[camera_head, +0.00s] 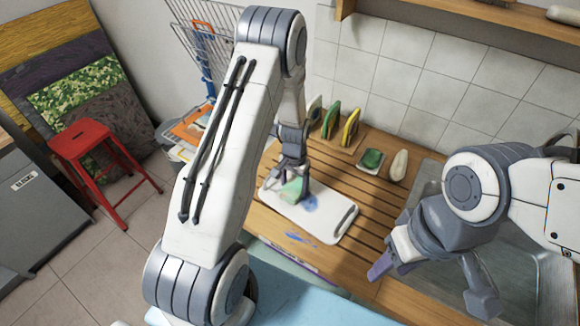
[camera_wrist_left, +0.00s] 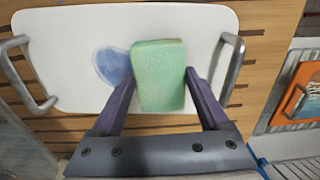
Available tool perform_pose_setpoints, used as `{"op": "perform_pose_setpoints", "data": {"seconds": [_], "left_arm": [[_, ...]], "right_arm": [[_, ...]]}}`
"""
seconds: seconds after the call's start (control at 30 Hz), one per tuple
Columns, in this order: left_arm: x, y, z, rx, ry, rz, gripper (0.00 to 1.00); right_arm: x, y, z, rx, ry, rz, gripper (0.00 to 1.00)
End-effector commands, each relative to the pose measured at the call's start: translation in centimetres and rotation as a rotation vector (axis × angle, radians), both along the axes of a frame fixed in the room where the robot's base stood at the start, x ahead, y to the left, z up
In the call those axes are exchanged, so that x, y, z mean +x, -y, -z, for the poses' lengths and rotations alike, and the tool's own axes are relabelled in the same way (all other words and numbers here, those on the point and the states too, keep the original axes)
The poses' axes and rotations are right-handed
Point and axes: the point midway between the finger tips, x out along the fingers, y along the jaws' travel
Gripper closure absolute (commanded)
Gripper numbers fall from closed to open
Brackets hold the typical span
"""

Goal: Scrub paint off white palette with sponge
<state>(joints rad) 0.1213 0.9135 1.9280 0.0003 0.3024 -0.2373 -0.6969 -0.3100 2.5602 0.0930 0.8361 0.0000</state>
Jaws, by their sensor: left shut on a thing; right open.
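The white palette (camera_head: 328,224) lies on the slatted wooden counter, with metal handles at its ends. It also shows in the left wrist view (camera_wrist_left: 75,35). A blue paint patch (camera_wrist_left: 113,66) is on it, left of the sponge in that view; it shows in the head view (camera_head: 310,203). The green sponge (camera_wrist_left: 158,75) is between the fingers of my left gripper (camera_wrist_left: 160,88), which is shut on it over the palette. Whether the sponge touches the palette is unclear. In the head view, the left gripper (camera_head: 294,178) partly hides it. My right gripper (camera_head: 425,285) is open and empty by the sink.
Several sponges and pads (camera_head: 350,126) stand in a wooden rack at the wall. A green-topped pad (camera_head: 371,160) and a pale oval object (camera_head: 399,165) lie right of it. A metal sink (camera_head: 520,270) is at right. A red stool (camera_head: 85,145) stands left.

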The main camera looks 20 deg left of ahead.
Motion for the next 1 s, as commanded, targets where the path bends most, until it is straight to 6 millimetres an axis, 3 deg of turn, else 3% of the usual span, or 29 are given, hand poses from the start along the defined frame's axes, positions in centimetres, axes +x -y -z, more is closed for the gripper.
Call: {"op": "perform_pose_setpoints", "data": {"seconds": [0.07, 0.7, 1.0], "left_arm": [[0.2, 0.1, -1.9, 0.001, 0.006, 0.001, 0.74], [0.2, 0.7, -7.5, 0.001, 0.002, 0.009, 0.74], [0.2, 0.8, -7.9, 0.001, 0.002, 0.010, 0.74]], "right_arm": [[0.0, 0.0, -1.1, 0.000, 0.000, -0.001, 0.50], [0.0, 0.0, -5.2, 0.000, 0.001, -0.008, 0.50], [0.0, 0.0, -5.4, 0.000, 0.001, -0.009, 0.50]]}}
